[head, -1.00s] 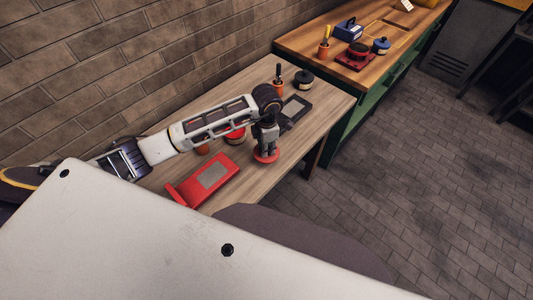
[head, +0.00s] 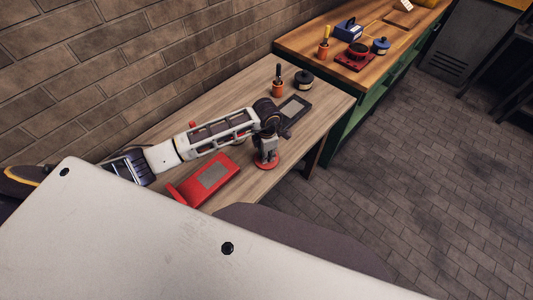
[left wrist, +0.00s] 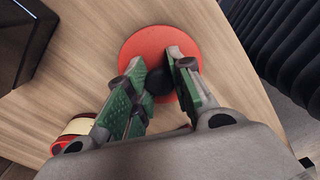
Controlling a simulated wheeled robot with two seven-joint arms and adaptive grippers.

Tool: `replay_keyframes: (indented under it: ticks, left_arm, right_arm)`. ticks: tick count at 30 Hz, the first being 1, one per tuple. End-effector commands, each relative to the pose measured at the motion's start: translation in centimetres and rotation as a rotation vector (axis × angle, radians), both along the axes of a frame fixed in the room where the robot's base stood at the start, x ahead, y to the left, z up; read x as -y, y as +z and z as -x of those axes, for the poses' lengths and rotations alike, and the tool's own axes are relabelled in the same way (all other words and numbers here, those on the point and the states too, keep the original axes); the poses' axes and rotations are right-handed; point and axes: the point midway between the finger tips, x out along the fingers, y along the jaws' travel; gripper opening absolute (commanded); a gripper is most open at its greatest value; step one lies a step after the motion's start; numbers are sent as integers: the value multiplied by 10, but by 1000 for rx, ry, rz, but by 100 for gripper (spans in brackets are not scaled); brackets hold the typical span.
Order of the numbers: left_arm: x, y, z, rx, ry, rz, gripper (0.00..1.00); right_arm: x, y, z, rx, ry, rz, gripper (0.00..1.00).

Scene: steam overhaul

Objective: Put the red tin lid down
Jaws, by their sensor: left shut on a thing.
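The red tin lid (head: 267,164) is a flat red disc near the front edge of the wooden table. In the left wrist view the lid (left wrist: 145,46) shows its black knob (left wrist: 158,82) between my fingers. My left gripper (head: 267,156) points down and is shut on that knob; its fingers also show in the left wrist view (left wrist: 160,75). The lid looks level and very low over the table; I cannot tell whether it touches. A red tin (left wrist: 78,132) shows partly at the lower left of the left wrist view. My right gripper is not in view.
A red tray with a grey panel (head: 213,174) lies left of the lid. A dark frame (head: 295,109), an orange pot with a brush (head: 278,88) and a dark round tin (head: 304,79) stand farther back. The front table edge is close to the lid.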

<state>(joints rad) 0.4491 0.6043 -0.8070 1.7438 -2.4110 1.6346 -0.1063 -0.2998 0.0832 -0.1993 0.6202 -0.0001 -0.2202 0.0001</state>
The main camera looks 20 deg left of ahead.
Motion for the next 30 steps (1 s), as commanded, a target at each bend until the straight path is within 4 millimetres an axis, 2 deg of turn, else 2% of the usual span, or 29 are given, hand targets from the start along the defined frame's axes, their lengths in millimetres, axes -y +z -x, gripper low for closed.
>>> replay_keyframes:
  ticks: [12,13,18,30]
  left_arm:
    - [0,-4,0,0,0,0,0]
    - [0,-4,0,-1,0,1,24]
    - [0,-3,0,-1,0,1,44]
    - [0,-2,0,-1,0,1,44]
  right_arm:
    - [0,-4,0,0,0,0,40]
    - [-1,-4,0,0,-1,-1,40]
    - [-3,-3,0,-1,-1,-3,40]
    - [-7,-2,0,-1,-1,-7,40]
